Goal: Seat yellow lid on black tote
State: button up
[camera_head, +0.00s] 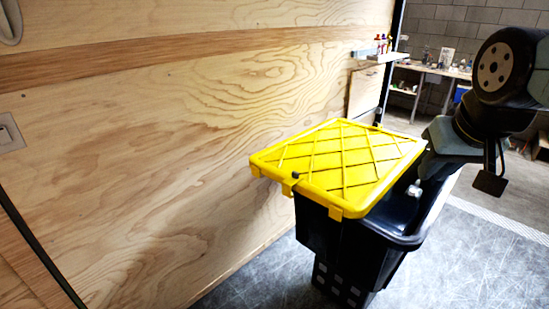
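The yellow lid (345,160) has a raised diagonal grid on top. It lies over the black tote (345,245), shifted to the left, so its left edge overhangs the tote. The tote's right side (412,212) is uncovered, and its dark inside and right rim show there. My gripper (417,187) is at the lid's right edge, above the tote's open strip. Only a small pale part of it shows; the fingers are mostly hidden, so I cannot tell whether they hold the lid.
A plywood wall (170,150) stands close on the left of the lid. The tote stands on a black base with pale square patches (335,285). A shelf with small bottles (383,50) is behind. A workbench (435,70) is at the back right. The grey floor (470,265) at right is clear.

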aim_at(345, 166)
jog(key=z, duration=0.15)
jog(key=i, duration=0.95)
jog(key=u, duration=0.1)
